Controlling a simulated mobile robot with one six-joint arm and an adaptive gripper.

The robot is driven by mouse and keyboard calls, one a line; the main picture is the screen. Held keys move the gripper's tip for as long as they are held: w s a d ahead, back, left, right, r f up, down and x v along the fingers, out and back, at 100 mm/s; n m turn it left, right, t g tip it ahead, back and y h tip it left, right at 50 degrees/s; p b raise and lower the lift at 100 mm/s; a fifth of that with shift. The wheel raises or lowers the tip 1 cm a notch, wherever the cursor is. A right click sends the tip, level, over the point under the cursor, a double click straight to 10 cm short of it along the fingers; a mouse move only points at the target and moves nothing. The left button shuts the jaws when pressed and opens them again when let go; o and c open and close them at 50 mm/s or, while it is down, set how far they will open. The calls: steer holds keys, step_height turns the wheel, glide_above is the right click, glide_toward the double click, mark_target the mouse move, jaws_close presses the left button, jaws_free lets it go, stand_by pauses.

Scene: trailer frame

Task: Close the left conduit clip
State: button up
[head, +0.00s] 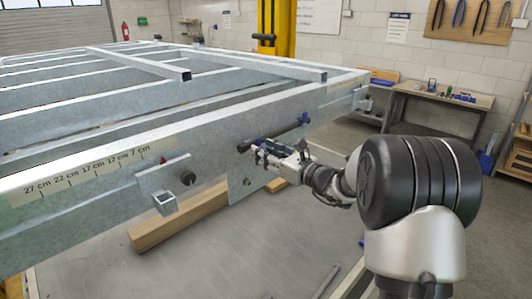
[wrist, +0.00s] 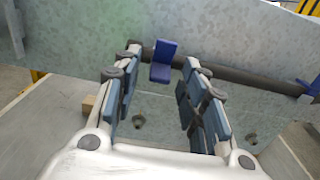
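The left conduit clip is a small blue part (wrist: 162,62) on the dark conduit (wrist: 240,78), framed between my fingers in the wrist view. Its blue flap stands up above the conduit; I cannot tell whether it is latched. My gripper (wrist: 161,58) is open, with a finger on each side of the clip and nothing held. I see no clear contact. In the head view my gripper (head: 262,152) is at the left end of the conduit (head: 280,131), partly hiding the left clip. A second blue clip (head: 304,118) sits at the conduit's right end.
The conduit runs along the side of the galvanized trailer frame (head: 225,135). A bracket with a square tube end (head: 165,202) sticks out at left. Wooden blocks (head: 180,220) lie below the frame. A workbench (head: 437,105) stands at the back right.

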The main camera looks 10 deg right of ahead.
steer(key=shift+w, duration=0.1)
steer(key=shift+c, duration=0.4)
jaws_close()
